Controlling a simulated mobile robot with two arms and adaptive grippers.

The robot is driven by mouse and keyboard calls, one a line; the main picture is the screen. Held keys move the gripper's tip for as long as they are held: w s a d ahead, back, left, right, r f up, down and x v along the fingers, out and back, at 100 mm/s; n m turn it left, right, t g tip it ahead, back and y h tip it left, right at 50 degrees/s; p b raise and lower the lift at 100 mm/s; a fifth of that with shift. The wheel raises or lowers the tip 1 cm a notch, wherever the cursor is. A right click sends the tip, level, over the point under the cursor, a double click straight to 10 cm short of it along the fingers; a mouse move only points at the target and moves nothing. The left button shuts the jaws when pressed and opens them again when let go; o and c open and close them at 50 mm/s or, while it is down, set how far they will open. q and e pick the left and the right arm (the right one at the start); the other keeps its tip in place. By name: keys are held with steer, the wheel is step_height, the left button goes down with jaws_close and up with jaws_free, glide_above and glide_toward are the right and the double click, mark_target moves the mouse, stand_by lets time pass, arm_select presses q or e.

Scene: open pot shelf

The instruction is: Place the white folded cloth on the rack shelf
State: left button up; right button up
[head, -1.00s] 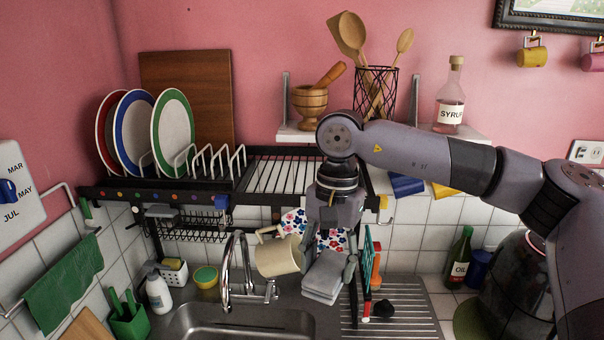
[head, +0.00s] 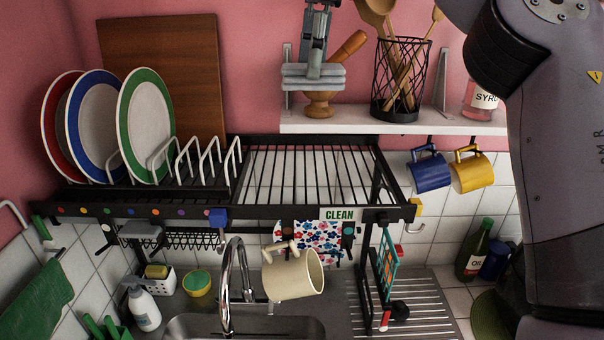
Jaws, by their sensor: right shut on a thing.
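The white folded cloth (head: 313,77) looks pale grey and hangs level in my right gripper (head: 315,62), which is shut on it. Gripper and cloth are in the upper middle of the head view, above the height of the rack shelf (head: 300,177). They hide part of the wooden mortar (head: 320,105). My left gripper is not in view.
Several plates (head: 145,125) stand in the rack's left part beside empty white dividers (head: 205,160). A white wall shelf (head: 400,124) holds the utensil basket (head: 401,80) and syrup bottle (head: 480,98). Blue (head: 428,170) and yellow (head: 471,172) mugs hang below. A beige mug (head: 293,275) is near the faucet (head: 232,280).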

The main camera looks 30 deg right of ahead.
mark_target(324, 90)
steer(key=shift+f, duration=0.4)
steer(key=s+f, duration=0.2)
steer(key=s, duration=0.1)
steer(key=shift+d+f, duration=0.15)
steer(key=f, duration=0.3)
steer(key=shift+w+f, duration=0.1)
steer(key=shift+w, duration=0.1)
steer(key=f, duration=0.8)
steer(key=shift+w, duration=0.35)
steer(key=shift+s+f, duration=0.1)
steer(key=shift+f, duration=0.8)
step_height(324, 90, down, 2)
steer(key=shift+f, duration=0.5)
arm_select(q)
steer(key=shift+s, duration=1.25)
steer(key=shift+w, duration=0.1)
